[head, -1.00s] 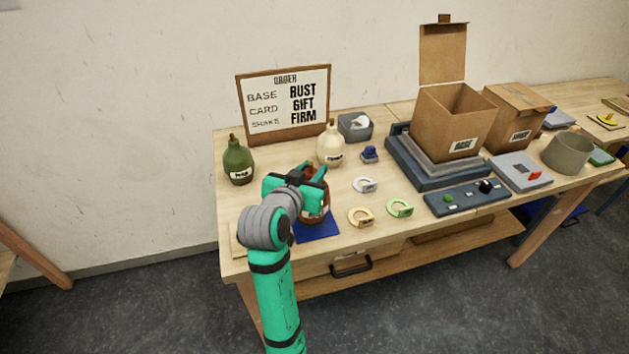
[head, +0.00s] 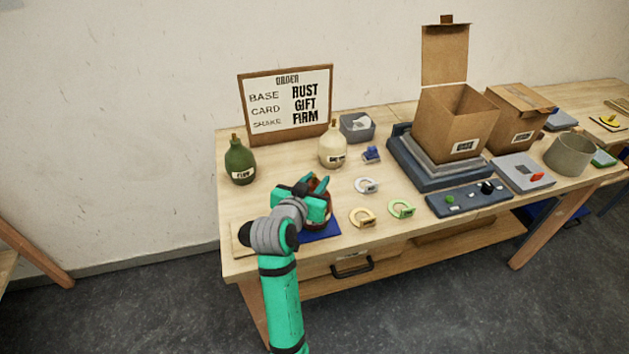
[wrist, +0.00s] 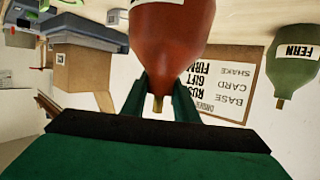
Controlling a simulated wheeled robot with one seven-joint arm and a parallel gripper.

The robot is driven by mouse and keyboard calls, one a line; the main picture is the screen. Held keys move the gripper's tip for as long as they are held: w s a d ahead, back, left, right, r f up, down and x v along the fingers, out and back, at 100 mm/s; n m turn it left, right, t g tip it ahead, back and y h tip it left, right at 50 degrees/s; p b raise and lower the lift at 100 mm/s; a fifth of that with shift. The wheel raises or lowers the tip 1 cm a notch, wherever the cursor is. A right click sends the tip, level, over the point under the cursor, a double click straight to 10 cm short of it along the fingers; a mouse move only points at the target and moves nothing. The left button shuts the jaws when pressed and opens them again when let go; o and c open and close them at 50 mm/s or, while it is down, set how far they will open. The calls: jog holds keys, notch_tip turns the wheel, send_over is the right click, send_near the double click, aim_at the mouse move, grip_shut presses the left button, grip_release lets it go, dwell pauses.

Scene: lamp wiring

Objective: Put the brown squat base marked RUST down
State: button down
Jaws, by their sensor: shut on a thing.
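The brown squat base (head: 320,217) is at the blue mat (head: 322,233) near the table's front left; I cannot tell whether it touches the mat. My gripper (head: 318,186) is shut on its neck from above. In the wrist view, which is upside down, the red-brown base (wrist: 170,40) has its narrow neck between my fingers (wrist: 158,100). Its label is mostly cut off at the top edge there. My arm and gripper hide part of the base in the head view.
A green base marked FERN (head: 240,162) stands at the back left and a cream base (head: 332,146) behind my gripper. Ring-shaped pieces (head: 362,217) lie to the right. An order board (head: 287,98) stands at the back. An open box (head: 455,120) stands further right.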

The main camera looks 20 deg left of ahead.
jog(key=c, duration=1.4)
grip_release()
jog(key=shift+f, duration=0.1)
